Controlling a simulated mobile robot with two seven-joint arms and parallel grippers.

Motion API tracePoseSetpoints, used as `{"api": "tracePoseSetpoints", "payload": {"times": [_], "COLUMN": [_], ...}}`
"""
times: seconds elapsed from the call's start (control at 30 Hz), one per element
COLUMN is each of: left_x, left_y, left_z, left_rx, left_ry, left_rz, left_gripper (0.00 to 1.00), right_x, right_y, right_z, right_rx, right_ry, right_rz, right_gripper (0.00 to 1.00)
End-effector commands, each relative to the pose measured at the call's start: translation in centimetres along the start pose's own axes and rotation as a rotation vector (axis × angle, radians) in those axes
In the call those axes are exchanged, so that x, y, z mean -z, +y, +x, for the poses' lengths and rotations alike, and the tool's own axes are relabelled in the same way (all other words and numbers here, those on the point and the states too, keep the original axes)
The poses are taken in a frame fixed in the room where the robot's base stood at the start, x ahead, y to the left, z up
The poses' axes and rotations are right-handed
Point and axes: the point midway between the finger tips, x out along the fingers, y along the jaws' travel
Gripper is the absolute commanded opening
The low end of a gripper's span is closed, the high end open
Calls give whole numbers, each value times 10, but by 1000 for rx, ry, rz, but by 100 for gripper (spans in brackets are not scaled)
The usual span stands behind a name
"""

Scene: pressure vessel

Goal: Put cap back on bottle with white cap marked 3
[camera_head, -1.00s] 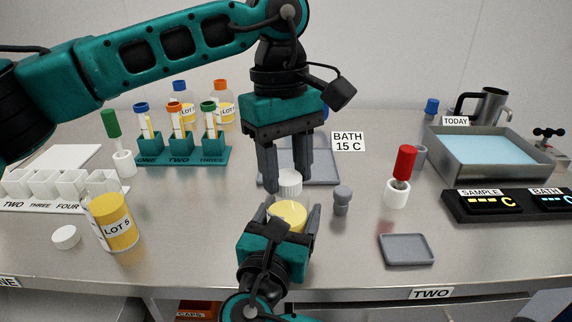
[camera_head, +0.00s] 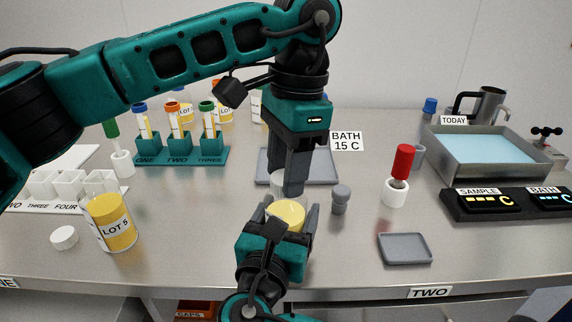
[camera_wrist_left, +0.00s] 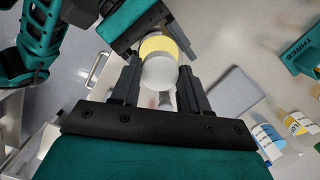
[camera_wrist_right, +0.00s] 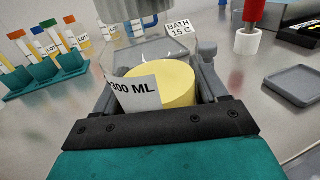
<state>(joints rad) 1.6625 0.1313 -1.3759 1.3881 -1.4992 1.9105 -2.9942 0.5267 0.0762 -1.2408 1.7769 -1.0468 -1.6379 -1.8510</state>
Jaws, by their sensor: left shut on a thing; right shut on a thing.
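A clear bottle with yellow contents (camera_head: 289,216) stands upright near the front middle of the bench. Its label reads "300 ML" in the right wrist view (camera_wrist_right: 165,84). My right gripper (camera_head: 290,209) is shut around its sides from the front. A plain white cap (camera_wrist_left: 160,73) is between the fingers of my left gripper (camera_head: 288,188), which points straight down over the bottle and is shut on it. The cap appears at or just above the bottle's mouth; I cannot tell whether it is seated. No number 3 shows on it.
A bottle marked LOT 5 (camera_head: 115,232) and a loose white cap (camera_head: 64,238) stand at left. A grey stoppered piece (camera_head: 340,200) is close right of the bottle. A grey tray (camera_head: 405,262) and a red-handled tool (camera_head: 402,163) are further right. A tube rack (camera_head: 182,155) is behind.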

Motion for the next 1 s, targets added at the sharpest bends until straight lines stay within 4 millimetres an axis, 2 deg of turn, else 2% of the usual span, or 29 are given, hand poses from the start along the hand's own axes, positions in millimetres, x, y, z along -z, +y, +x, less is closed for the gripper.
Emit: {"api": "tracePoseSetpoints", "payload": {"times": [0.3, 0.33, 0.57, 0.73, 0.8, 0.87, 1.0], "left_x": [0, 0, 0, 0, 0, 0, 0], "left_y": [0, 0, 0, 0, 0, 0, 0], "left_z": [-1, -1, 0, 0, 0, 0, -3], "left_rx": [3, 3, 2, 2, 2, 2, 2], "left_ry": [1, 1, 0, 0, 0, 0, 4], "left_rz": [17, 17, 15, 15, 13, 1, -104], "left_gripper": [17, 46, 68, 70, 66, 66, 66], "right_x": [1, 1, 1, 1, 1, 1, 1], "right_y": [0, 0, 0, 0, 0, 0, 0], "right_z": [0, 0, 0, 0, 0, 0, 0], "right_rx": [0, 0, 0, 0, 0, 0, 0], "right_ry": [2, 2, 1, 1, 1, 1, 1], "right_rz": [-1, -1, -1, -1, -1, -1, -1], "right_gripper": [0, 0, 0, 0, 0, 0, 0]}}
